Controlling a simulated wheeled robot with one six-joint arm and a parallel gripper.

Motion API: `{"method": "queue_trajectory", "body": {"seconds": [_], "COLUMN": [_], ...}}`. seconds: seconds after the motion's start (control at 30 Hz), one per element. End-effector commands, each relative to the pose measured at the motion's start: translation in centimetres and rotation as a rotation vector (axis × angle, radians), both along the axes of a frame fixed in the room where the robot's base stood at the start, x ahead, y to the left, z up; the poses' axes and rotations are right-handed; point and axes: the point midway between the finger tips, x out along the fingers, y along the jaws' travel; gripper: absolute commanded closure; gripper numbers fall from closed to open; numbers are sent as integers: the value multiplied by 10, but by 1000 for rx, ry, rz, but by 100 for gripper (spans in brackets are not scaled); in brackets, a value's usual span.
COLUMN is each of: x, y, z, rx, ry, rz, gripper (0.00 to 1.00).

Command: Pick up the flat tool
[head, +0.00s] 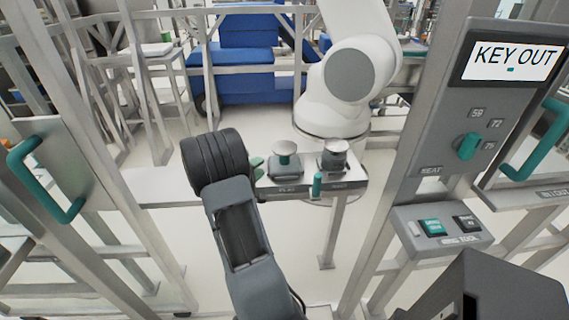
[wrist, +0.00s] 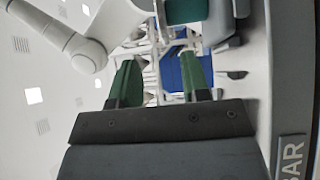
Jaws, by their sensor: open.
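I cannot clearly make out which thing is the flat tool.
A grey panel (head: 447,140) with a "KEY OUT" display (head: 510,62) and a teal knob (head: 468,147) stands at right. A button box (head: 441,229) is below it. Teal handles (head: 46,180) flank the scene. A white robot arm (head: 347,75) stands behind the shelf.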

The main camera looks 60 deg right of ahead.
Motion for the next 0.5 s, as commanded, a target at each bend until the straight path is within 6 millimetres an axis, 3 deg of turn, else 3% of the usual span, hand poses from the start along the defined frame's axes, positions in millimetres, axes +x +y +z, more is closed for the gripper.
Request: {"method": "queue_trajectory", "body": {"seconds": [0.2,0.5], "x": [-5,-8], "y": [-35,-53], "z": [0,0], "rx": [0,1], "ry": [-2,-2], "rz": [0,3], "gripper": [57,57]}}
